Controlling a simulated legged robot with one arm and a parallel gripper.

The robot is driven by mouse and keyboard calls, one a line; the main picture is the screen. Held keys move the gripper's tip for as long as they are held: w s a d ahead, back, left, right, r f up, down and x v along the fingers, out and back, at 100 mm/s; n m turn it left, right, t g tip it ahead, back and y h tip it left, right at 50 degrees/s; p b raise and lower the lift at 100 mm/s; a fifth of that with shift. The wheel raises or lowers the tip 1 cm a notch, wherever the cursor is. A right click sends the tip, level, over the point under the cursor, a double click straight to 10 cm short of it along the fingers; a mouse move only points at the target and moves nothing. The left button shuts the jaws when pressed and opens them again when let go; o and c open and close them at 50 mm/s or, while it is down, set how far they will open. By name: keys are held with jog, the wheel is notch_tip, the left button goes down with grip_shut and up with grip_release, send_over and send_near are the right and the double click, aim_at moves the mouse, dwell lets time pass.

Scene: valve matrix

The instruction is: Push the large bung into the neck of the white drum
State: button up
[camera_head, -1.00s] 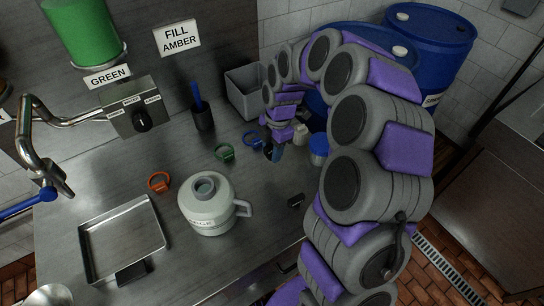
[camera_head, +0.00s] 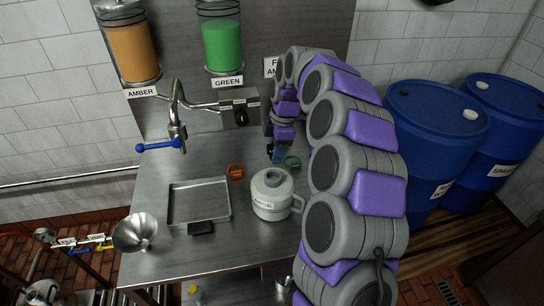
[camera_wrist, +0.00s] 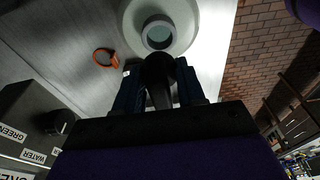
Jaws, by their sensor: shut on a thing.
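The white drum (camera_head: 271,205) stands upright on the steel counter, with its handle on the right and its round open neck (camera_head: 272,178) on top. My gripper (camera_head: 276,158) is behind and above the drum in the head view. In the wrist view my gripper (camera_wrist: 160,85) is shut on a black rounded piece, the large bung (camera_wrist: 160,70). The bung appears just below the drum's pale neck (camera_wrist: 157,33) in that picture and overlaps its near edge. I cannot tell the height gap, but the neck's opening still shows.
An orange ring (camera_head: 235,171) and a green ring (camera_head: 292,162) lie near the drum. A metal tray (camera_head: 199,203) and a funnel (camera_head: 135,233) are to the left. A tap (camera_head: 177,130) and control box (camera_head: 239,107) are behind. Blue barrels (camera_head: 437,130) stand right.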

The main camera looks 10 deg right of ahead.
jog(key=shift+d, duration=0.15)
jog(key=shift+a+r+p, duration=0.1)
jog(key=shift+a+p, duration=0.25)
jog(key=shift+a, duration=0.5)
jog(key=shift+a+f, duration=0.1)
jog(key=shift+f, duration=0.25)
jog(key=f, duration=0.1)
jog(key=d+f, duration=0.1)
jog(key=f+b, duration=0.1)
jog(key=shift+d, duration=0.25)
jog(key=shift+f, duration=0.65)
jog(key=shift+a+f, duration=0.5)
jog(key=shift+a, duration=0.05)
jog(key=shift+d, duration=0.45)
